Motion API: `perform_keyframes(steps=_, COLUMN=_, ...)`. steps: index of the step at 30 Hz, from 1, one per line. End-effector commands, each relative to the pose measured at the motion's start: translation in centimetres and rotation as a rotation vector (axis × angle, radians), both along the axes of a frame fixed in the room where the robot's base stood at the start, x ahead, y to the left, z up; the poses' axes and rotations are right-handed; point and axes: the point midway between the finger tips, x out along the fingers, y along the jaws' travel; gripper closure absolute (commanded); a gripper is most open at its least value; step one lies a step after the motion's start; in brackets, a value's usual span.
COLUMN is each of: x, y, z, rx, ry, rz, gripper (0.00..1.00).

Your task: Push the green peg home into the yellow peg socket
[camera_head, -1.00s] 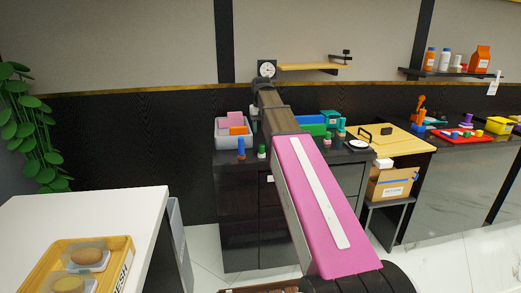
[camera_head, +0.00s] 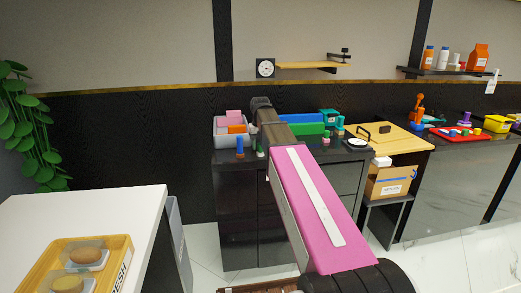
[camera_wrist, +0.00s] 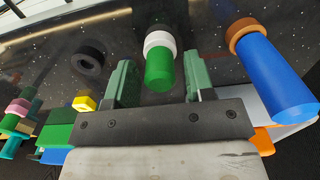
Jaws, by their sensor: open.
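The green peg (camera_wrist: 159,70) with a white collar (camera_wrist: 160,41) is in the wrist view, between the two fingers of my gripper (camera_wrist: 162,82). The gripper is open, with visible gaps on both sides of the peg. In the head view the green peg (camera_head: 261,152) is small and low beside my arm's end, on the dark counter. A small yellow piece (camera_wrist: 85,103), which looks like the yellow socket, lies left of the left finger in the wrist view. I cannot make it out in the head view. The gripper's fingers are hidden there behind my arm.
A blue peg with a brown collar (camera_wrist: 272,80) stands right of the gripper. A black ring (camera_wrist: 88,60) lies to the left. Green and blue blocks (camera_wrist: 54,140) are at lower left. A grey bin (camera_head: 222,138) and a green box (camera_head: 308,129) crowd the counter (camera_head: 235,190).

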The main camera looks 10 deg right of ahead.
Motion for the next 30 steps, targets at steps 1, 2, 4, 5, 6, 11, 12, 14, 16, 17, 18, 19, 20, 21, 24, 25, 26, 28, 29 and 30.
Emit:
perform_keyframes(steps=1, x=0.0, y=0.0, z=0.0, rx=0.0, ry=0.0, rz=0.0, gripper=0.51)
perform_keyframes(steps=2, x=0.0, y=0.0, z=0.0, rx=0.0, ry=0.0, rz=0.0, gripper=0.51)
perform_keyframes(steps=4, x=0.0, y=0.0, z=0.0, rx=0.0, ry=0.0, rz=0.0, gripper=0.51)
perform_keyframes(steps=5, x=0.0, y=0.0, z=0.0, rx=0.0, ry=0.0, rz=0.0, gripper=0.51)
perform_keyframes(steps=6, x=0.0, y=0.0, z=0.0, rx=0.0, ry=0.0, rz=0.0, gripper=0.54)
perform_keyframes(steps=11, x=0.0, y=0.0, z=0.0, rx=0.0, ry=0.0, rz=0.0, gripper=1.0)
perform_keyframes(steps=12, x=0.0, y=0.0, z=0.0, rx=0.0, ry=0.0, rz=0.0, gripper=1.0)
perform_keyframes(steps=14, x=0.0, y=0.0, z=0.0, rx=0.0, ry=0.0, rz=0.0, gripper=1.0)
perform_keyframes(steps=16, x=0.0, y=0.0, z=0.1, rx=0.0, ry=0.0, rz=0.0, gripper=1.0)
perform_keyframes(steps=17, x=0.0, y=0.0, z=0.1, rx=0.0, ry=0.0, rz=0.0, gripper=1.0)
perform_keyframes(steps=18, x=0.0, y=0.0, z=0.2, rx=0.0, ry=-0.001, rz=0.0, gripper=1.0)
perform_keyframes(steps=19, x=0.0, y=0.0, z=0.3, rx=0.0, ry=-0.001, rz=0.0, gripper=1.0)
perform_keyframes(steps=20, x=0.0, y=0.0, z=0.4, rx=0.0, ry=-0.001, rz=0.0, gripper=1.0)
perform_keyframes(steps=21, x=0.0, y=0.0, z=0.6, rx=0.0, ry=-0.001, rz=0.0, gripper=1.0)
perform_keyframes(steps=24, x=0.0, y=0.0, z=1.0, rx=0.0, ry=-0.001, rz=0.0, gripper=1.0)
perform_keyframes(steps=25, x=0.1, y=0.0, z=1.2, rx=0.0, ry=-0.001, rz=0.0, gripper=1.0)
perform_keyframes(steps=26, x=0.0, y=0.0, z=1.3, rx=0.0, ry=-0.001, rz=0.0, gripper=1.0)
perform_keyframes(steps=28, x=0.0, y=0.0, z=1.6, rx=0.0, ry=-0.001, rz=0.0, gripper=1.0)
perform_keyframes(steps=29, x=0.0, y=0.0, z=1.7, rx=0.0, ry=-0.001, rz=0.0, gripper=1.0)
perform_keyframes(steps=30, x=0.0, y=0.0, z=1.9, rx=0.0, ry=0.0, rz=0.0, gripper=1.0)
